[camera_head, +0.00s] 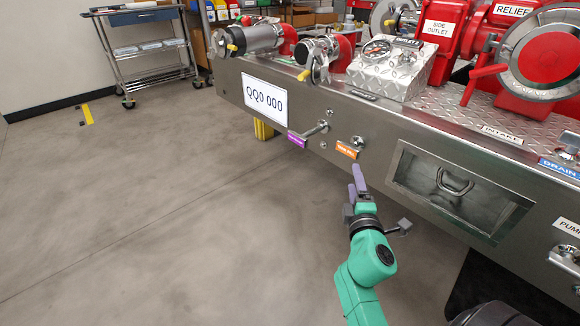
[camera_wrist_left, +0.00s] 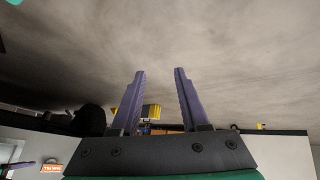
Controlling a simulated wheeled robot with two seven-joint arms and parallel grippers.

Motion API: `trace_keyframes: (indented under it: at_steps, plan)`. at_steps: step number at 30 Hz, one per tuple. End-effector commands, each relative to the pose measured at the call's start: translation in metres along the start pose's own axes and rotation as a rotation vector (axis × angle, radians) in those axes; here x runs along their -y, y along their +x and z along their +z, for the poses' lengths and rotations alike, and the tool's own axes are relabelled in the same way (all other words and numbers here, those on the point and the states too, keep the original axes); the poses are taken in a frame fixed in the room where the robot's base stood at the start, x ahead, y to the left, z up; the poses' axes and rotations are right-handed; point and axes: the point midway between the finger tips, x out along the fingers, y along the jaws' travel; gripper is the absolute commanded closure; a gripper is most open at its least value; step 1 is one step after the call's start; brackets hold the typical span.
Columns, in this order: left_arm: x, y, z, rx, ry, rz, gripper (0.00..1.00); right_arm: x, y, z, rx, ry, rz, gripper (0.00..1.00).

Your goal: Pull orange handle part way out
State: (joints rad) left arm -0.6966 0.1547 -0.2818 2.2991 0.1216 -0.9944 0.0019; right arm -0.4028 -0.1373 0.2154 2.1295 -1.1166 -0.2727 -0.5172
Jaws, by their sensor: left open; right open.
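The orange-labelled handle (camera_head: 357,141) is a small metal knob on the front of the steel bumper (camera_head: 330,110). Its orange tag (camera_head: 346,150) sits just below and left of it. My right gripper (camera_head: 356,179) is just below the tag, with its purple fingers pointing up towards it and apart from the handle. The gap between those fingers is hard to see from here. My left gripper (camera_wrist_left: 160,72) is open and empty in the left wrist view, with bare floor beyond its fingers. An orange tag (camera_wrist_left: 52,168) shows low at the left there.
A purple-tagged handle (camera_head: 322,128) sits left of the orange one. A recessed panel with a metal ring (camera_head: 455,183) is to the right. Red valves and hose fittings (camera_head: 540,60) stand on the bumper. A cart (camera_head: 145,50) is far off at the left.

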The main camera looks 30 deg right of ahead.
Motion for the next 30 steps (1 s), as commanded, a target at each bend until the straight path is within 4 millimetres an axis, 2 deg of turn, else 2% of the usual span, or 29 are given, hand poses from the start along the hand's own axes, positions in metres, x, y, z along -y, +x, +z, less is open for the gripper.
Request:
trace_keyframes:
  at_steps: [5, 11, 15, 19, 24, 30]
  plan:
    - [0.002, -0.006, -0.002, 0.015, 0.000, -0.007, 0.55, -0.003, 0.014, -0.002, -0.004, 0.002, 0.000, 0.30]
    - [0.005, -0.011, -0.001, 0.044, -0.001, -0.019, 0.55, -0.004, 0.063, -0.001, -0.003, 0.003, 0.001, 0.30]
    - [0.001, -0.002, 0.000, 0.010, 0.000, -0.005, 0.55, -0.001, 0.101, -0.002, -0.004, 0.004, 0.000, 0.30]
    - [-0.005, 0.008, -0.001, -0.042, 0.000, 0.015, 0.55, 0.000, 0.129, -0.002, -0.003, 0.005, -0.001, 0.30]
    - [-0.011, 0.013, -0.004, -0.086, -0.002, 0.032, 0.55, 0.000, 0.145, -0.002, -0.003, 0.006, -0.003, 0.30]
    - [-0.011, 0.013, -0.005, -0.090, -0.003, 0.033, 0.55, 0.000, 0.146, -0.002, -0.003, 0.006, -0.004, 0.30]
